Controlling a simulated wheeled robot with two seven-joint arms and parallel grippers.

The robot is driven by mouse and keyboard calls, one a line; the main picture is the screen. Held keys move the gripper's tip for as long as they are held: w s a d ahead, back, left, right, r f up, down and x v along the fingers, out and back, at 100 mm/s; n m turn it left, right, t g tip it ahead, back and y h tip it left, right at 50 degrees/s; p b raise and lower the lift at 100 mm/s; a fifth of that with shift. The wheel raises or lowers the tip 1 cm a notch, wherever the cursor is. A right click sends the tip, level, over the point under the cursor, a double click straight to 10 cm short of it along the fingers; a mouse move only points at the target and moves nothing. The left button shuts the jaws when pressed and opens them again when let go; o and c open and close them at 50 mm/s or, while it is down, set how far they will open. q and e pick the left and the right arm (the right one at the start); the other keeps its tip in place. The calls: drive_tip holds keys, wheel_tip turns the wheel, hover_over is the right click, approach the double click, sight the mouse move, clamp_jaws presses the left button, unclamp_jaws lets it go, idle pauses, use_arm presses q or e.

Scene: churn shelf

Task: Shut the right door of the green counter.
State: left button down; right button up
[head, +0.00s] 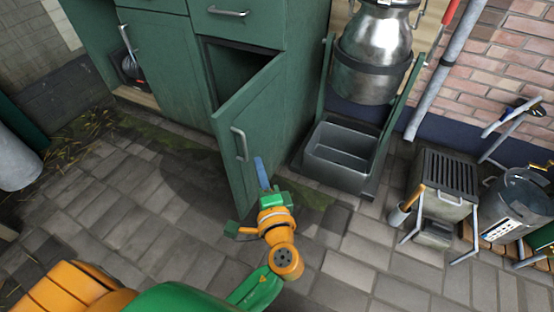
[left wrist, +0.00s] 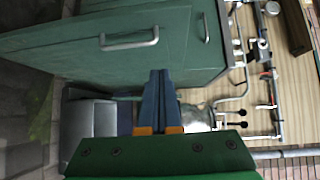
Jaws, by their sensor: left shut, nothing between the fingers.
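The green counter (head: 262,25) stands at the top of the head view. Its right door (head: 255,115) stands open, hinged on its right side, with its free edge swung out toward me and the dark inside (head: 232,68) showing. A pale bar handle (head: 240,144) is on the door's outer face; in the left wrist view a handle (left wrist: 130,41) shows on a green panel. My left gripper (head: 262,170), with blue fingers, is shut and empty. It is at the door's outer side, just right of and below the handle; I cannot tell whether it touches. My right gripper is out of view.
A grey tub (head: 342,152) and a steel churn (head: 375,55) in a green frame stand right of the counter. Paved floor (head: 150,215) is clear at left.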

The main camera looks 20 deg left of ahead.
use_arm(q)
drive_tip(key=y, duration=0.1)
approach(230, 119)
drive_tip(key=w, duration=0.4)
drive_tip(key=a, duration=0.3)
drive_tip(key=shift+w+f+n, duration=0.1)
drive_tip(key=shift+w+n, duration=0.15)
drive_tip(key=shift+n, duration=0.15)
drive_tip(key=shift+a, duration=0.35)
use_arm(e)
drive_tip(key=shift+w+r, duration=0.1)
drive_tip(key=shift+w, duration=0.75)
